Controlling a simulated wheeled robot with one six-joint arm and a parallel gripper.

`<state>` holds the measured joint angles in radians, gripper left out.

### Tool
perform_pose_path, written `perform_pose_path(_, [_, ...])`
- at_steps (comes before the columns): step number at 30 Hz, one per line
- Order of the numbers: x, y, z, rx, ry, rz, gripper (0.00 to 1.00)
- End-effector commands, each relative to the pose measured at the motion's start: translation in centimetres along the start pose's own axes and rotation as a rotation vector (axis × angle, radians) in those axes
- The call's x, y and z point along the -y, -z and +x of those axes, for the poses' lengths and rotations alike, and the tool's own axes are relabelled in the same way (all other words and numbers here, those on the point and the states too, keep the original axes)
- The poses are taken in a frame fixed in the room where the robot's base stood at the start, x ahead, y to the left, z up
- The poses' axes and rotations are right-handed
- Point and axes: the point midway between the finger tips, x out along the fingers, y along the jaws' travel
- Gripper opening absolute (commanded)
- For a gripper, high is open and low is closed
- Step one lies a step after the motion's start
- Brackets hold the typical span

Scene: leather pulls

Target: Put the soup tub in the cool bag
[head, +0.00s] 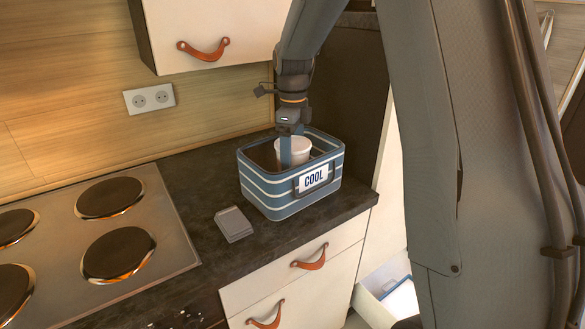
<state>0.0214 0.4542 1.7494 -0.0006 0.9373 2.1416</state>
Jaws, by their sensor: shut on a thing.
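The cool bag (265,190) is an open-topped blue box with white stripes and a "COOL" label, standing on the dark counter near its right end. The soup tub (302,146) is a white round tub with a pale lid, upright within the bag's opening; its lower part is hidden by the bag's front wall. My gripper (287,155) points down into the bag's opening and is shut on the tub at its left side. I cannot tell whether the tub touches the bag's floor.
A grey flat slab (234,223) lies on the counter in front of the bag. A hob (150,205) with several dark plates is at the left. An upper cabinet (215,30) with a leather pull hangs above, and a dark tall panel (350,95) stands behind the bag.

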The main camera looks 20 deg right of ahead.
Motion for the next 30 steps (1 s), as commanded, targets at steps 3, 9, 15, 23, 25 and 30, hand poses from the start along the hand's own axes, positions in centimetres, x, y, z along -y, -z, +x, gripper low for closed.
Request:
perform_pose_path(3, [0.0, -0.1, 0.5, 0.0, 0.001, -0.002, 0.37])
perform_pose_path(9, [-0.1, -0.1, 2.7, 0.0, -0.001, -0.003, 0.37])
perform_pose_path(15, [-0.1, -0.2, 4.1, 0.001, 0.002, -0.004, 0.37])
perform_pose_path(23, [-0.1, -0.2, 4.3, 0.001, 0.001, -0.004, 0.37])
perform_pose_path(25, [-0.1, -0.2, 4.5, 0.0, 0.0, -0.004, 0.83])
perform_pose_path(30, [-0.1, -0.2, 4.4, 0.0, 0.0, -0.004, 0.97])
